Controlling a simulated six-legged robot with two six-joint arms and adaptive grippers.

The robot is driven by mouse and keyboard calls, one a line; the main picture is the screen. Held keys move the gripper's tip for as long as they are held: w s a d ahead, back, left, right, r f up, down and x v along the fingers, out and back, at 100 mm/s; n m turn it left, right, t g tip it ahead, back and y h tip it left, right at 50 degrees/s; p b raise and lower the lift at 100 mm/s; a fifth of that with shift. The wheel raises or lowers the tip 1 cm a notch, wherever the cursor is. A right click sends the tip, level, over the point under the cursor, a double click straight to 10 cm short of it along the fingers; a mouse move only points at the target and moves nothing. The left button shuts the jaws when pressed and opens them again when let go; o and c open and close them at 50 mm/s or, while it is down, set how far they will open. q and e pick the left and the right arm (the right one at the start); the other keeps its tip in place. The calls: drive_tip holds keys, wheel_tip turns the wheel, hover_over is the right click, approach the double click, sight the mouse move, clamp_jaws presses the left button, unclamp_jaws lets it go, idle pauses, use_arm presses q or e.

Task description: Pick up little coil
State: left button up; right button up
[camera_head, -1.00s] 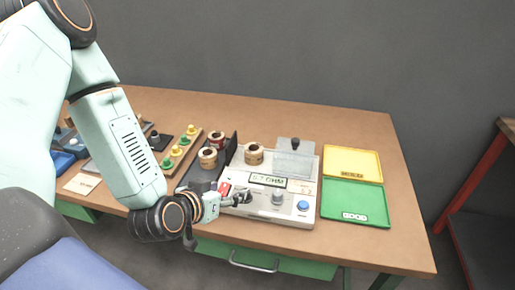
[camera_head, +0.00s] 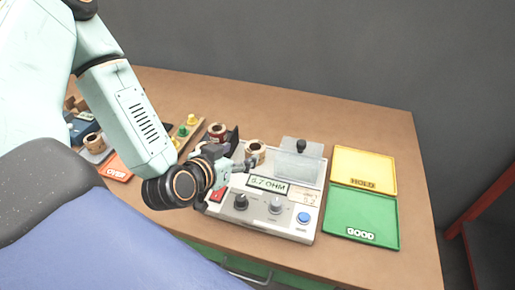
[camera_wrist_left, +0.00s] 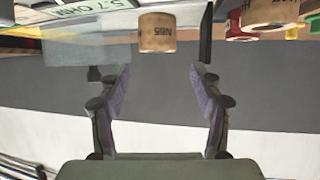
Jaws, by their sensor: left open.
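A small tan coil (camera_head: 255,150) stands on the tester, left of its clear cover. It also shows in the left wrist view (camera_wrist_left: 157,35), with upside-down lettering on its side, ahead of the gap between my fingers. My left gripper (camera_head: 243,167) is just in front of this coil, at its lower left. In the left wrist view, the gripper (camera_wrist_left: 160,80) has its two fingers spread apart with nothing between them. Another coil with a red part (camera_head: 217,131) stands farther left. A further tan coil (camera_wrist_left: 268,12) shows at the upper right of the wrist view.
The tester (camera_head: 264,208) has knobs, a blue button and a display reading 5.7 OHM. A yellow HOLD tray (camera_head: 363,160) and a green GOOD tray (camera_head: 355,207) lie on its right. A coil (camera_head: 94,142) stands at the left near an orange OVER tray (camera_head: 115,166).

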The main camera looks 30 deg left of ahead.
sight(259, 145)
use_arm(q)
drive_tip(key=shift+w+f, duration=0.1)
drive_tip(key=shift+w, duration=0.1)
drive_tip(key=shift+w+d+f+b, duration=0.15)
drive_tip(key=shift+w+d+b, duration=0.4)
drive_tip(key=shift+b, duration=0.05)
drive_tip(key=x, duration=0.2)
drive_tip(key=a+b+x, duration=0.1)
drive_tip(key=x, duration=0.2)
drive_tip(key=shift+s+f, duration=0.15)
drive_tip(key=shift+f, duration=0.05)
drive_tip(key=shift+w+d+b, duration=0.1)
drive_tip(key=shift+w+b, duration=0.2)
drive_tip(key=shift+w, duration=0.05)
drive_tip(key=shift+d, duration=0.15)
